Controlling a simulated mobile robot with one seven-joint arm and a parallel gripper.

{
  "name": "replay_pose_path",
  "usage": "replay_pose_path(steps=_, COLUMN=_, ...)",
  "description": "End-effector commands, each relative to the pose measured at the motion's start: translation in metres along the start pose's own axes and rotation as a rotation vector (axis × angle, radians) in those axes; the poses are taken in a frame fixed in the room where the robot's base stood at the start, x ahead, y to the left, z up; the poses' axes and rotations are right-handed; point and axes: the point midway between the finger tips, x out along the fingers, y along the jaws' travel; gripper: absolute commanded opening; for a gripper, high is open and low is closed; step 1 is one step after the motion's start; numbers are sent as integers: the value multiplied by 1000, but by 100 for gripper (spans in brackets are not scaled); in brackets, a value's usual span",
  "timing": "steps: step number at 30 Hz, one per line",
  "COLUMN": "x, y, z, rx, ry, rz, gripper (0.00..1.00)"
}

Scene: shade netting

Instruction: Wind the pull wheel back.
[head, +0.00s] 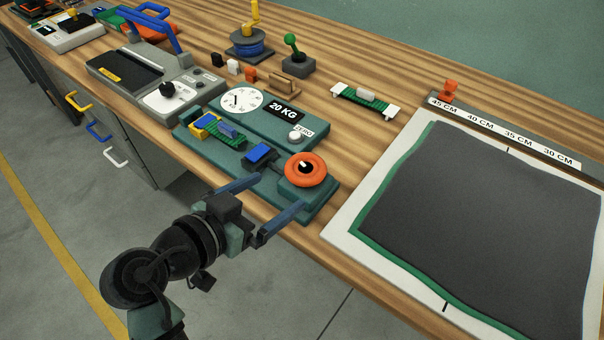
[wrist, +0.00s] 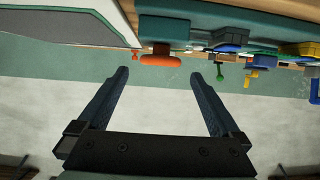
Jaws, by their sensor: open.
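The orange pull wheel (head: 306,169) has a dark hub with a small white mark. It sits on a raised block at the right front of the teal tester (head: 322,205). In the wrist view the wheel (wrist: 161,61) shows edge-on, in the gap between my fingertips and beyond them. My gripper (head: 281,192) is open and empty at the bench's front edge, its blue fingers pointing at the wheel, apart from it by the look of both views. It also shows in the wrist view (wrist: 158,74). A blue clamp (head: 259,155) is left of the wheel.
The tester has a white dial (head: 241,101), a "20 KG" plate (head: 284,111) and a ZERO button (head: 295,137). A yellow-and-blue clamp holds a green strip (head: 222,139). A dark sheet (head: 480,220) on a white board lies right. Devices with handles stand left and behind.

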Motion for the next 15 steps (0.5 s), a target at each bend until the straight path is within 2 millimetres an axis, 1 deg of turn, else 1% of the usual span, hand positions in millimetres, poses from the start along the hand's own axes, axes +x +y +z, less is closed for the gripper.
replay_pose_path(steps=1, x=12, y=1, z=-1, rx=0, ry=0, rz=4, gripper=100)
replay_pose_path(steps=3, x=27, y=1, z=-1, rx=0, ry=-1, rz=5, gripper=100)
replay_pose_path(steps=9, x=66, y=1, z=-1, rx=1, ry=-1, rz=2, gripper=100)
replay_pose_path(steps=12, x=80, y=0, z=-1, rx=1, ry=0, rz=0, gripper=100)
replay_pose_path(steps=15, x=89, y=0, z=-1, rx=1, ry=-1, rz=0, gripper=100)
